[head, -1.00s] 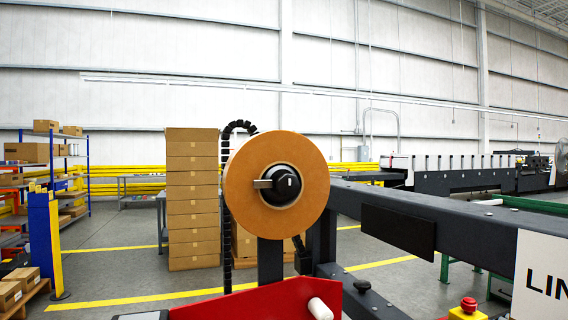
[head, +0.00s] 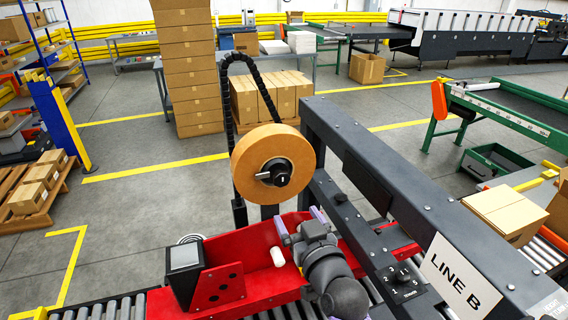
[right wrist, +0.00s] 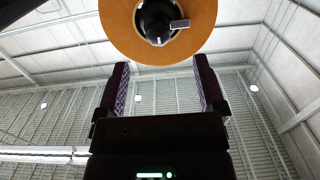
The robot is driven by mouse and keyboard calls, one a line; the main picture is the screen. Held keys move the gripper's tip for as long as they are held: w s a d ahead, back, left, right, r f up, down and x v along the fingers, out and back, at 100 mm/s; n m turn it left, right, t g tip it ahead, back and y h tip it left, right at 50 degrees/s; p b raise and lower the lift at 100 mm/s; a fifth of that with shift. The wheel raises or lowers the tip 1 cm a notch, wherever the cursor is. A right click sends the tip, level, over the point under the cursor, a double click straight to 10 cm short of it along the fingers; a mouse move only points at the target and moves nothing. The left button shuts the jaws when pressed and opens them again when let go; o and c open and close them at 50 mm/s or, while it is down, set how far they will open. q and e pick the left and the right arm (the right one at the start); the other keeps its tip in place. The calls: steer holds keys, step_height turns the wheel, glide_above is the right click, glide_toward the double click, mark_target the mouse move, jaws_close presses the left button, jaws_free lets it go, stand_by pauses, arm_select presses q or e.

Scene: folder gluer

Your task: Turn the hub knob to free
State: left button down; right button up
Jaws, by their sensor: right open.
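The hub knob (head: 276,173) is a black knob with a light grey lever pointing left, at the centre of a tan tape roll (head: 249,154) in the head view. In the right wrist view the knob (right wrist: 160,20) and the roll (right wrist: 122,38) show at the top, beyond the fingertips. My right gripper (head: 299,221) is below and slightly right of the roll in the head view, its purple fingers open and empty. In the right wrist view its two fingers (right wrist: 161,75) stand wide apart, with nothing between them. My left gripper is not in view.
A red machine tray (head: 250,250) with a white roller (head: 278,257) lies below the roll. A dark beam (head: 420,180) with a LINE B sign (head: 455,262) runs along the right. A black cable chain (head: 228,100) arches behind the roll.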

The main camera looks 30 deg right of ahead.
mark_target(283, 180)
steer(key=b+x, duration=0.1)
steer(key=x, duration=0.2)
steer(key=r+b+x, duration=0.1)
steer(key=x, duration=0.1)
steer(key=b+x, duration=0.1)
steer(key=x, duration=0.2)
steer(key=shift+w+d+r+b, duration=0.25)
steer(key=shift+r+b, duration=0.1)
steer(key=shift+b, duration=0.05)
steer(key=shift+w+d+r, duration=0.15)
steer(key=shift+w, duration=0.45)
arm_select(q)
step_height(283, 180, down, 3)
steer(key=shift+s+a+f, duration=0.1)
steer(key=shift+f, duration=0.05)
arm_select(e)
jaws_close()
